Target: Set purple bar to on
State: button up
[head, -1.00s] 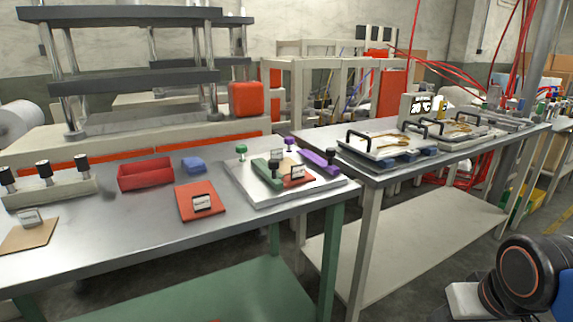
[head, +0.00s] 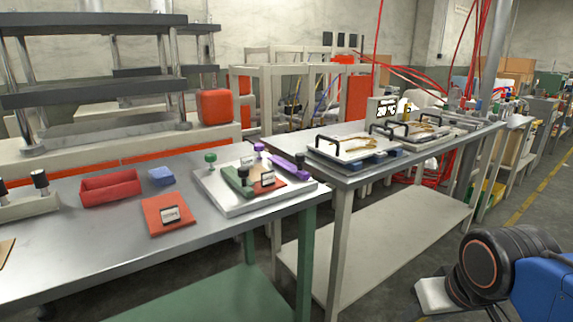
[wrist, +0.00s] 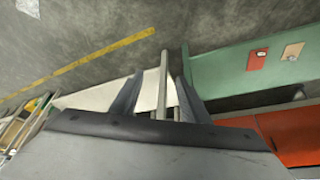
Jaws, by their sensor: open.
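The purple bar (head: 285,166) lies on a pale plate (head: 225,204) at the right end of the steel table. The head view shows part of my arm at the lower right, not the fingers.
A red tray (head: 111,189), a blue block (head: 161,176) and an orange card (head: 168,215) with a small label lie left of the plate. A second table (head: 335,181) with handled plates stands to the right. Open floor lies at the right front.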

dwell(0.4)
jog(key=w+a+r+m+g+y, duration=0.2)
jog(key=w+a+r+m+y, duration=0.25)
jog(key=w+a+m, duration=0.2)
jog(key=w+a+r+m+g+y, duration=0.2)
jog(key=w+a+r+m+y, duration=0.1)
jog(key=w+a+m+y, duration=0.4)
jog(key=w+d+r+m+t+y, duration=0.1)
jog(key=w+d+r+m+y, duration=0.1)
jog(key=w+r, duration=0.35)
jog(key=w+d+r+m+t+y, duration=0.1)
jog(key=w+r+m+y, duration=0.15)
jog(key=w, duration=0.65)
jog(key=w+d+r+m+t+y, duration=0.1)
jog(key=w+d+r+m+y, duration=0.15)
jog(key=w, duration=0.45)
send_near(287, 169)
jog(key=shift+h, duration=0.45)
jog(key=a+r, duration=0.1)
jog(key=a, duration=0.2)
jog(key=w+a+r, duration=0.1)
jog(key=a+r, duration=0.1)
jog(key=a, duration=0.1)
jog(key=w+a+r, duration=0.1)
jog(key=a+r, duration=0.1)
jog(key=a, duration=0.1)
jog(key=shift+a+r, duration=0.25)
jog(key=shift+a, duration=0.15)
grip_shut()
